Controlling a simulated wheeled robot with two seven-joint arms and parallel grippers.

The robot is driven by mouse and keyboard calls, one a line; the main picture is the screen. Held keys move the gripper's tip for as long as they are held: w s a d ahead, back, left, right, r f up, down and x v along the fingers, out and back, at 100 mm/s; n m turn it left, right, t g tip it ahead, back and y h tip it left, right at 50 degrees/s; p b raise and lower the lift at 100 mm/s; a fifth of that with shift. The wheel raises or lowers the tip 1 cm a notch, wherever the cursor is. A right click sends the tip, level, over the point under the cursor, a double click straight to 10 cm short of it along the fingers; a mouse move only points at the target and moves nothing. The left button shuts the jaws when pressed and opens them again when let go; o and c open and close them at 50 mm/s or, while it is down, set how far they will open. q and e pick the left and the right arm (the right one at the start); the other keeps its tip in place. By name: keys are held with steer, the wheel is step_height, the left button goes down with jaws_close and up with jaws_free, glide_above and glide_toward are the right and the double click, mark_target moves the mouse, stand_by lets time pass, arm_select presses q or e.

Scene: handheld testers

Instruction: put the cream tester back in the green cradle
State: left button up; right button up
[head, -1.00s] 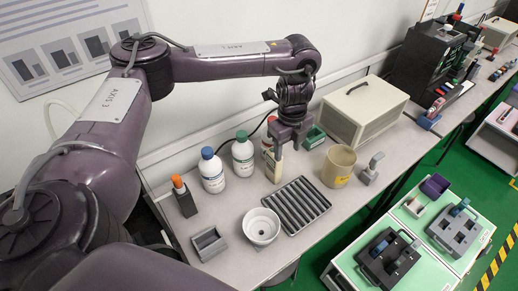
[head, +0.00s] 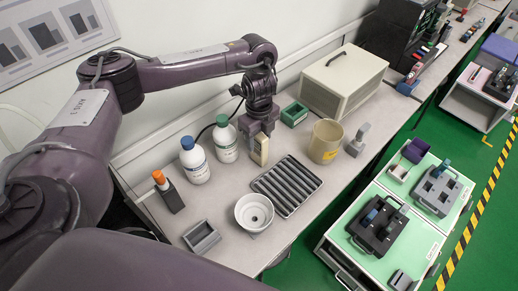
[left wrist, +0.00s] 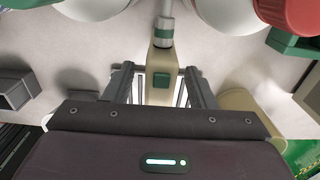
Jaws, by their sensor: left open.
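The cream tester (head: 261,152) stands upright on the bench behind the ribbed dark tray. In the left wrist view the tester (left wrist: 161,60) shows a green button and a green-banded grey tip. My left gripper (head: 259,138) is open and is down at the tester, with its upper part hidden behind the gripper in the head view. In the left wrist view the fingers of the gripper (left wrist: 160,84) are on either side of the tester, with gaps. The green cradle (head: 294,114) sits behind and to the right, and looks empty. My right gripper is not in view.
A green-capped bottle (head: 225,142) and a blue-capped bottle (head: 194,162) stand left of the tester. The ribbed tray (head: 287,187), a white bowl (head: 254,213) and a beige cup (head: 325,142) are close by.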

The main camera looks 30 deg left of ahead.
arm_select(q)
steer(key=shift+r, duration=0.1)
jaws_close()
stand_by(0.4)
